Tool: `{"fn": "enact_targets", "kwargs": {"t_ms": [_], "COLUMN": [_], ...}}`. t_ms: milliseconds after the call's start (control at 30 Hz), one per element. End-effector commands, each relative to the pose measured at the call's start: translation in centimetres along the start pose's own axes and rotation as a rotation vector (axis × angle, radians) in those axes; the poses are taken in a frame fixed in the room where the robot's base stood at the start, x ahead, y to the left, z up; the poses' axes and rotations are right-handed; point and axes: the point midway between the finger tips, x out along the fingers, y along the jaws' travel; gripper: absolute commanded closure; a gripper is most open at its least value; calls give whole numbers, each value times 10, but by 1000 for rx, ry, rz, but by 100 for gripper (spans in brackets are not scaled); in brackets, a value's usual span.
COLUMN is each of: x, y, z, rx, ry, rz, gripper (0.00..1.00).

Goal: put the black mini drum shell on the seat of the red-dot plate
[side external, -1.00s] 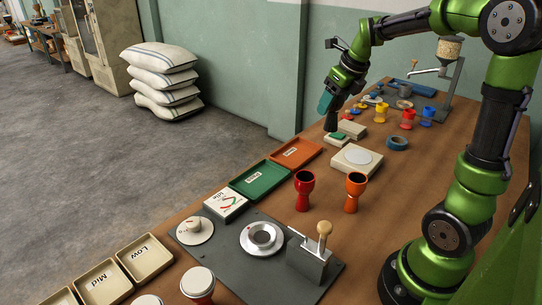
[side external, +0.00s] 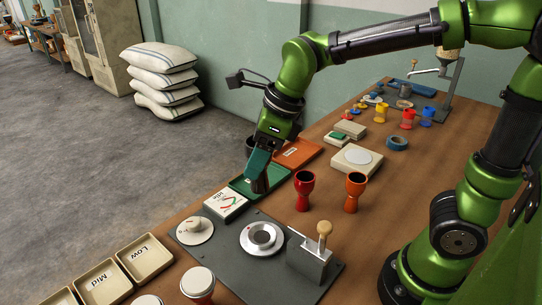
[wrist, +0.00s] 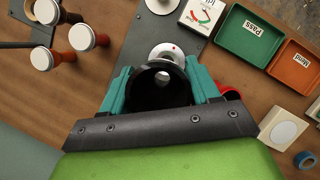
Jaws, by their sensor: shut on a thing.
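The black mini drum shell (side external: 260,183) is held in my gripper (side external: 257,167) above the green tray in the side view. In the wrist view the shell (wrist: 158,95) sits between the teal fingers of my gripper (wrist: 160,82), its open end facing the camera. The round pale plate with a seat (side external: 261,238) lies on the dark grey base, in front of and apart from the shell. In the wrist view a small red mark shows on this plate (wrist: 165,50), which the shell partly hides.
Red (side external: 304,190) and orange (side external: 354,191) goblets stand right of the shell. A lever press (side external: 311,262) rises beside the plate. A knobbed disc (side external: 194,229) and a gauge box (side external: 226,204) are left of it. In the wrist view, white-topped drums (wrist: 82,37) stand left.

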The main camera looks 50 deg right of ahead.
Motion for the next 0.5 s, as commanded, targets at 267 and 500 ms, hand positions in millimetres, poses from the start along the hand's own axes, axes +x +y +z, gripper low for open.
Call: {"fn": "enact_targets", "kwargs": {"t_ms": [267,500], "x": [38,71], "y": [-1,-1], "z": [-16,-31], "rx": [4,5], "ry": [4,6], "rz": [1,1], "gripper": [70,70]}}
